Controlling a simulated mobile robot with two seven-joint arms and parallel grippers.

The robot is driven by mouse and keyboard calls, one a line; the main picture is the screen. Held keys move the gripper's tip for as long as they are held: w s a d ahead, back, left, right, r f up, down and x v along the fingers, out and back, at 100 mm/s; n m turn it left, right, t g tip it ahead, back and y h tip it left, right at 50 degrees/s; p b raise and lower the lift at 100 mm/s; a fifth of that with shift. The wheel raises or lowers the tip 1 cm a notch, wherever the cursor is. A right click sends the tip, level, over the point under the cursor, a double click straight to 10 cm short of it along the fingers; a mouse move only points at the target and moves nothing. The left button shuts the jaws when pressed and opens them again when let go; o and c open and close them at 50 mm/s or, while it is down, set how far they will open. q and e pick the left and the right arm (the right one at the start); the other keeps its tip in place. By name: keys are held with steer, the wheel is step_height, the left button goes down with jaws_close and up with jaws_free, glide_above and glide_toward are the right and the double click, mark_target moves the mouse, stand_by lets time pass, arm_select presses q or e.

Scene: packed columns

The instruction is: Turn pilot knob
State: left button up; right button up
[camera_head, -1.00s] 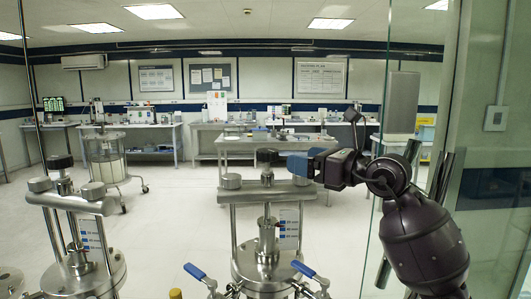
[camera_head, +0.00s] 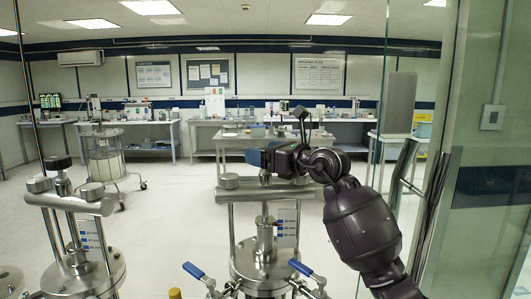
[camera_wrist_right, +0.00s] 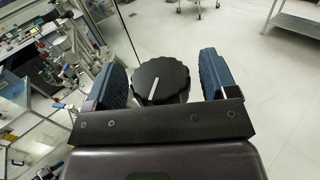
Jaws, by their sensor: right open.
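The black ridged knob (camera_wrist_right: 160,82) with a white pointer line shows in the right wrist view, between the two blue fingers of my right gripper (camera_wrist_right: 162,64). The fingers are open, one on each side of the knob, with visible gaps on both sides. In the head view my right gripper (camera_head: 256,157) is at the top of the middle steel column (camera_head: 264,235) and hides most of the knob there. My left gripper is not in view.
A similar steel column (camera_head: 80,268) with its own black knob (camera_head: 58,162) stands at the left. Blue-handled valves (camera_head: 193,270) sit low in front. A glass panel edge is at the right. Benches (camera_head: 225,140) stand far behind, with open floor between.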

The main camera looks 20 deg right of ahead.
steer(key=shift+c, duration=0.4)
steer(key=c, duration=0.8)
steer(key=shift+d+f+n+g+y+b, duration=0.1)
steer(key=shift+f+n+g+y+b, duration=0.1)
steer(key=shift+n+g+y+b, duration=0.65)
steer(key=shift+c, duration=0.2)
steer(key=n+g+y+b, duration=0.3)
steer(key=g+b, duration=0.1)
steer(key=shift+w+n+y, duration=0.1)
steer(key=shift+n+y, duration=0.15)
steer(key=shift+y, duration=0.1)
arm_select(q)
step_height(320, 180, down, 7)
steer(key=b, duration=0.1)
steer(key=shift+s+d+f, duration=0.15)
arm_select(e)
steer(key=shift+r+n+g+y, duration=0.15)
steer(key=shift+n+g+y, duration=0.25)
steer(key=shift+g, duration=0.45)
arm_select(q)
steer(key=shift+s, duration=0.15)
arm_select(e)
steer(key=o, duration=0.9)
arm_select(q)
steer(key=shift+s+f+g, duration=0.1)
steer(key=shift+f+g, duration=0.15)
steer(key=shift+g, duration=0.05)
arm_select(e)
steer(key=shift+r, duration=0.1)
